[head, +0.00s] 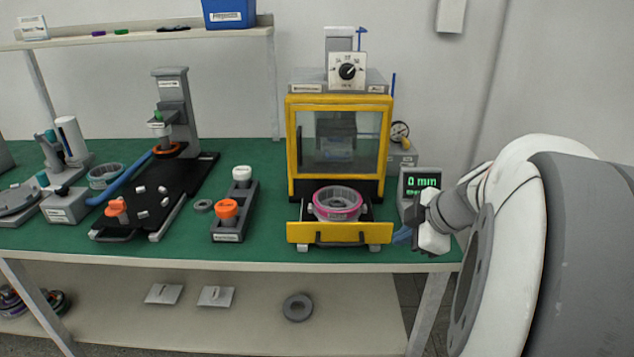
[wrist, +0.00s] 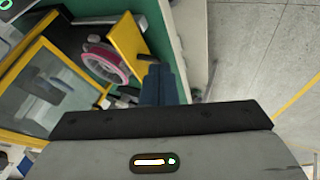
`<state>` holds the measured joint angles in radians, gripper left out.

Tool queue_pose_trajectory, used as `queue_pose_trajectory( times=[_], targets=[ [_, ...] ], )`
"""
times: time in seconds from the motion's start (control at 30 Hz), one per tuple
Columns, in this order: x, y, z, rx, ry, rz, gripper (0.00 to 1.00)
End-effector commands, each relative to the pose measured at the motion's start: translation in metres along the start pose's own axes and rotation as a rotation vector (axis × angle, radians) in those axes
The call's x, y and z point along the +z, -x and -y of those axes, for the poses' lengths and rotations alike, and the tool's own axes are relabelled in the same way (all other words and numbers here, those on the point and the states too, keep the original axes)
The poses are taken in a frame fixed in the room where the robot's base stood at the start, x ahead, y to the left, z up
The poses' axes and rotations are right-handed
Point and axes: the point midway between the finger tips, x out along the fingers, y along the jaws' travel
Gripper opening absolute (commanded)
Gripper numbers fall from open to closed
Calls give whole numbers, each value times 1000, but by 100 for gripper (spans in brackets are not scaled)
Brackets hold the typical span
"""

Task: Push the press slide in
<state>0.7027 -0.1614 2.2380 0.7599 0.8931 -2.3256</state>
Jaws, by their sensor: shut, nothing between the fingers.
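The yellow-framed press (head: 339,150) stands on the green bench, with a clear front window. Its slide (head: 312,233), with a yellow front and dark handle, sticks out toward the bench's front edge. A clear round part with a pink ring (head: 338,203) sits on the slide. The slide front (wrist: 128,45) and pink ring (wrist: 103,62) also show in the wrist view. My gripper (head: 401,235) is shut and empty, its blue fingers just right of the slide front. The fingers (wrist: 158,84) show close to the slide front in the wrist view; I cannot tell whether they touch.
A green-lit timer reading 0 min (head: 420,183) stands close behind my gripper. A gauge (head: 399,132) is right of the press. A dark holder with white and orange caps (head: 235,212) and a black fixture (head: 160,195) stand left. The space before the slide is open.

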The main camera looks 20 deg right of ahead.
Motion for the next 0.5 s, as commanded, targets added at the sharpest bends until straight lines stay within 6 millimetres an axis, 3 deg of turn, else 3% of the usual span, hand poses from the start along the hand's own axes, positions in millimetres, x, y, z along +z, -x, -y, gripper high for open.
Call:
queue_pose_trajectory(
  times=[0.33,0.5],
  targets=[
    [0,-78,2,-7,-2,-2,0],
    [0,-88,-20,-3,-2,0,0]
  ],
)
